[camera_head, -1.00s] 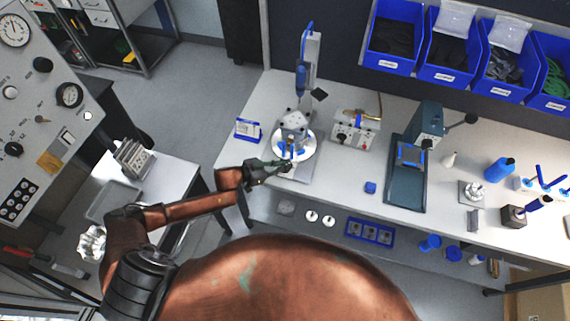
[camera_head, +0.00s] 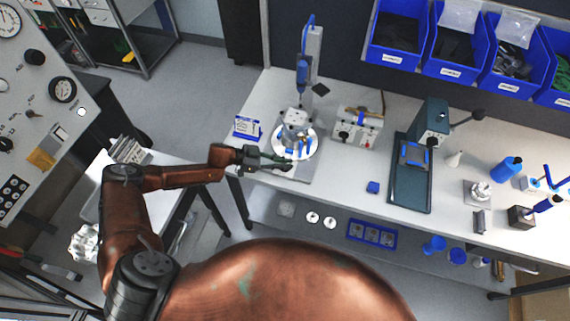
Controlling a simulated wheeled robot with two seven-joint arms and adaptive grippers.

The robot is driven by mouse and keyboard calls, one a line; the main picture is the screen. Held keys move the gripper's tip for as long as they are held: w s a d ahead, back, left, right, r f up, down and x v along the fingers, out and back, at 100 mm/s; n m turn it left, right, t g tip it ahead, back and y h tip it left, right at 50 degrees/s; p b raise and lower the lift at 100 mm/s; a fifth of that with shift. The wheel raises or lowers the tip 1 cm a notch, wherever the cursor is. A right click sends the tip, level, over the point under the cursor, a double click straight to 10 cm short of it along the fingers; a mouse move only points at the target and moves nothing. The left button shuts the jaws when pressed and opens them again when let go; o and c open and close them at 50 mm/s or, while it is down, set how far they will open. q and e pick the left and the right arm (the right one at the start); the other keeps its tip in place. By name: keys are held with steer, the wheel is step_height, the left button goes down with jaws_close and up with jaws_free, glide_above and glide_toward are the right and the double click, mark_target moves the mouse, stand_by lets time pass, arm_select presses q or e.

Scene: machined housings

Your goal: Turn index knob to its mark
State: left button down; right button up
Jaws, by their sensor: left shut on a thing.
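A round white dial plate (camera_head: 306,149) with a machined housing (camera_head: 295,119) above it stands under a blue and grey upright column (camera_head: 314,55) on the bench's left part. My left gripper (camera_head: 283,162) reaches in from the left, at the front edge of the plate. Its fingers are shut on a small part there, which I take for the index knob. The knob is mostly hidden by the fingers, and neither its mark nor its pointer can be made out at this size. My right gripper is not in view.
A control box (camera_head: 358,129) and a teal press (camera_head: 411,175) stand to the right on the white bench. Blue bins (camera_head: 395,57) hang behind. A shelf with a blue tray (camera_head: 372,233) lies below.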

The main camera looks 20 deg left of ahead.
arm_select(q)
steer(key=c, duration=2)
jaws_free()
